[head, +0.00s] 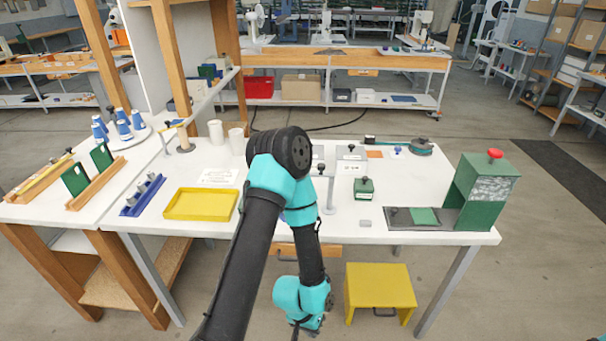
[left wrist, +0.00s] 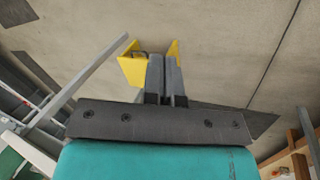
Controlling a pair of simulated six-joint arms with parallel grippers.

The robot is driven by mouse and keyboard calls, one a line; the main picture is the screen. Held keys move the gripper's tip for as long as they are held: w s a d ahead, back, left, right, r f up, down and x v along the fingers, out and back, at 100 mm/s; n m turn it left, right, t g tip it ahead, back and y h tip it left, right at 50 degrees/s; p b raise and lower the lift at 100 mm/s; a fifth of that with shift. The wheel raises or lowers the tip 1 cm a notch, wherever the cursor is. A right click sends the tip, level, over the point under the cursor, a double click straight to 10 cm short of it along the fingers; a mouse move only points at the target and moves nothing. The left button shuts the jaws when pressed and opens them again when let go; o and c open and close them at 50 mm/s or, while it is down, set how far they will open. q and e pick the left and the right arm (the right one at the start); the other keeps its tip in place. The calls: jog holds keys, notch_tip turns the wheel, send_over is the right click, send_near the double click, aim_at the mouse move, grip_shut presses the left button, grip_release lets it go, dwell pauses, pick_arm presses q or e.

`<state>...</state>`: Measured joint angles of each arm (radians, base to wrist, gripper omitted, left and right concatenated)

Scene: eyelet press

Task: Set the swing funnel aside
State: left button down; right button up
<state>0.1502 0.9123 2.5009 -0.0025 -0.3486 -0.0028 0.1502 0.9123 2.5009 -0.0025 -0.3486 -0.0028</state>
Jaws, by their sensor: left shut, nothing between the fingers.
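I cannot tell surely which thing is the swing funnel. A thin post with a short sloping arm (head: 175,124) on a round brown base stands at the back left of the white table (head: 405,172). A slim grey stand with a dark knob (head: 321,168) stands just right of my left arm, partly hidden by it. My left gripper (head: 297,331) hangs low in front of the table, below its top, apart from both. In the left wrist view its two grey fingers (left wrist: 165,76) are together and empty, over the floor. My right gripper does not show.
A green press with a red knob (head: 495,154) stands at the table's right end. A yellow tray (head: 199,204) and a blue rack (head: 143,195) are on the left. A yellow stool (head: 380,285) stands on the floor near my left gripper; it also shows in the left wrist view (left wrist: 132,68).

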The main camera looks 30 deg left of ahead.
pick_arm(q)
jog(key=c, duration=1.8)
grip_release()
